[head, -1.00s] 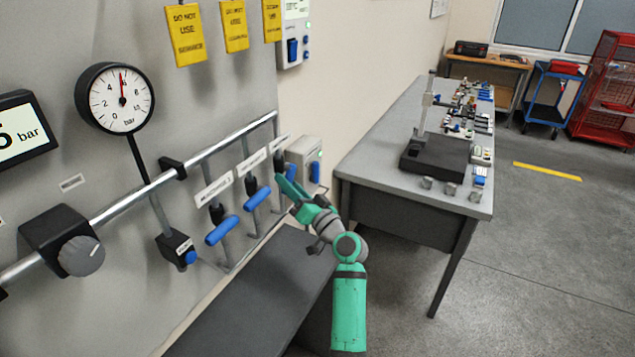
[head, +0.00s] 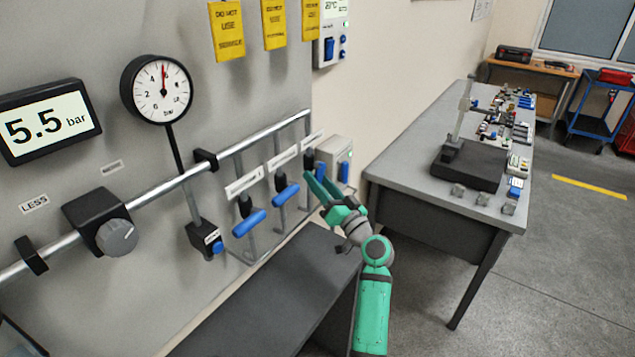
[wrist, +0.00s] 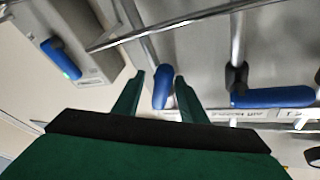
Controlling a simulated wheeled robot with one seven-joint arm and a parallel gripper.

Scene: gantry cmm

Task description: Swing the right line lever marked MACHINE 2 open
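Three line levers with blue handles hang in a row under the pipe: a left one (head: 249,223), a middle one (head: 286,195) and the right one, whose black hub (head: 310,159) shows in the head view. My green gripper (head: 321,183) covers most of the right lever's handle there. In the wrist view, that blue handle (wrist: 162,88) stands between the two fingertips of my open gripper (wrist: 159,80), seen nearly end-on, with a gap to the left finger. I cannot tell whether the right finger touches it. The middle lever (wrist: 270,97) lies to the right. The labels are not readable.
A switch box (head: 336,155) with a blue switch is close right of the right lever. A dark bench top (head: 265,290) lies below the levers. A grey table (head: 400,160) with parts stands to the right. The pressure display (head: 45,122) reads 5.5 bar.

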